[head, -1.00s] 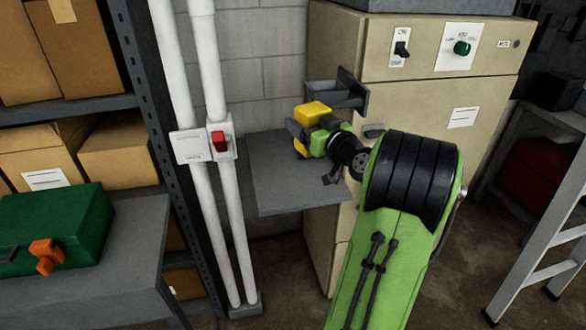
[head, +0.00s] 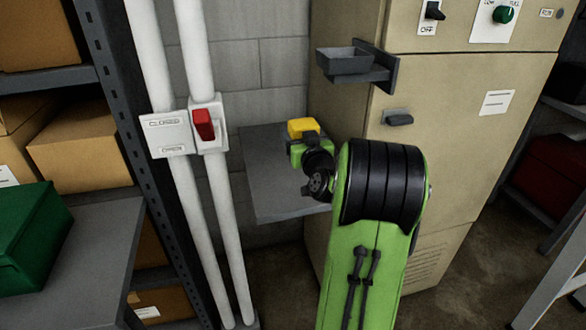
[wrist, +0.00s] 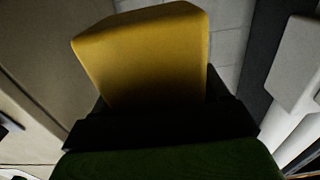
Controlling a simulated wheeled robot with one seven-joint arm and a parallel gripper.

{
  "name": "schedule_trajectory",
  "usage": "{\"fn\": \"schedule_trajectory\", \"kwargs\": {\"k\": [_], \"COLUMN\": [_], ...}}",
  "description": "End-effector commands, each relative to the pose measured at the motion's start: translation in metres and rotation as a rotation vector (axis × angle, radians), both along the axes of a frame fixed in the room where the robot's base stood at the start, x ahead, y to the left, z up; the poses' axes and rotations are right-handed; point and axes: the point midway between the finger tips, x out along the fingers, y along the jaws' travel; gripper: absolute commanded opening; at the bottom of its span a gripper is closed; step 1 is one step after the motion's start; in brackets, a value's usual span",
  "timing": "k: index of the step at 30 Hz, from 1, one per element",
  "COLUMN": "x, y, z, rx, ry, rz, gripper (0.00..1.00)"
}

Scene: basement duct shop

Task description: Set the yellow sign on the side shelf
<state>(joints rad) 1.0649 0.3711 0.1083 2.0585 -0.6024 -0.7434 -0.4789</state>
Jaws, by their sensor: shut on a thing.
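The yellow sign (head: 302,127) is held in my gripper (head: 298,141), over the back part of the grey side shelf (head: 262,187). In the wrist view the yellow sign (wrist: 145,55) fills the upper middle, gripped by the dark jaws. My gripper is shut on it. My arm and wrist hide the sign's lower part and the right part of the shelf. I cannot tell whether the sign touches the shelf.
White pipes with a red switch (head: 204,125) stand left of the shelf. A beige cabinet (head: 436,85) with a small grey tray (head: 345,61) is to the right. A green case (head: 28,238) sits on a grey bench (head: 95,250) at left. The shelf's front left is bare.

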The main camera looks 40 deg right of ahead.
Motion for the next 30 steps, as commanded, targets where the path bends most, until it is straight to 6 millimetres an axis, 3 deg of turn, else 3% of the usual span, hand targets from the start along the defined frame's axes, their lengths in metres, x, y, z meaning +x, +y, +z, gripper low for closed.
{"fn": "schedule_trajectory", "kwargs": {"k": [6, 15, 27, 28, 30], "x": [0.0, -0.001, 0.0, 0.0, 0.0], "y": [-0.001, 0.0, 0.0, 0.0, 0.0], "z": [-0.05, -0.098, -0.102, -0.102, -0.101], "rx": [0.006, 0.004, 0.0, 0.0, 0.0], "ry": [0.0, -0.001, -0.002, -0.001, -0.001], "rz": [-0.005, -0.005, -0.004, -0.004, -0.004], "gripper": [0.41, 0.41, 0.41, 0.77, 0.88]}}
